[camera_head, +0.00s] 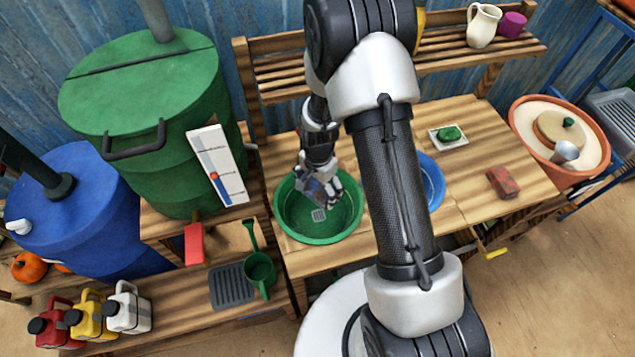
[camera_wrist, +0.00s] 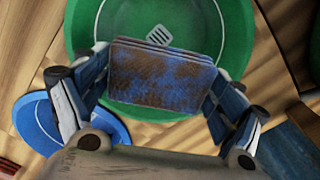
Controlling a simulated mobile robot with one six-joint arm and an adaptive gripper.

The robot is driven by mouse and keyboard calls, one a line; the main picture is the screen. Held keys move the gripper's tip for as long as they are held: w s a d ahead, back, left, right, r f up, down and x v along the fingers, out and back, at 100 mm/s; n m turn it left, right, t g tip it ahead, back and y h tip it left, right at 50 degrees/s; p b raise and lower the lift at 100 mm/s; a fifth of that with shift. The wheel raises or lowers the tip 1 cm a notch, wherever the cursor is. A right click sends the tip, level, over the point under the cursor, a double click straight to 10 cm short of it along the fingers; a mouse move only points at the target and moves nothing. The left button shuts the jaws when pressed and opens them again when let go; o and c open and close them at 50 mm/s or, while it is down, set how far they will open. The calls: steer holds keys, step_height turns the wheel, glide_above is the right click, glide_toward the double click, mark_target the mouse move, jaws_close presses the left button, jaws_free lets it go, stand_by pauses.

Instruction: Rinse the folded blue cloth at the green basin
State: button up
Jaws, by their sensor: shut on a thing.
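The folded blue cloth (camera_wrist: 160,80) is held between both fingers of my gripper (camera_wrist: 155,92) in the wrist view. Brown stains cover much of its face, and its folded layers show at the top edge. In the head view my gripper (camera_head: 322,190) points down over the green basin (camera_head: 290,230), with the cloth (camera_head: 313,189) partly hidden by the fingers. The green basin also shows behind the cloth in the wrist view (camera_wrist: 238,40), with a pale slotted drain in its floor. I cannot tell whether the cloth touches the basin.
A blue basin (camera_head: 432,180) stands right of the green one, partly behind my arm. A dish with green soap (camera_head: 449,134) and a reddish brick-like block (camera_head: 503,182) lie farther right on the bench. A green barrel (camera_head: 150,100) with a red lever (camera_head: 194,243) stands at left.

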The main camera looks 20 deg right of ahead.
mark_target(318, 188)
steer(key=shift+f+b, duration=4.55)
steer(key=shift+f, duration=2.35)
steer(key=shift+r, duration=0.1)
steer(key=shift+r+p, duration=4.6)
steer(key=shift+r, duration=2.1)
steer(key=shift+r, duration=0.1)
steer(key=shift+r+p, duration=1.35)
steer(key=shift+r, duration=0.55)
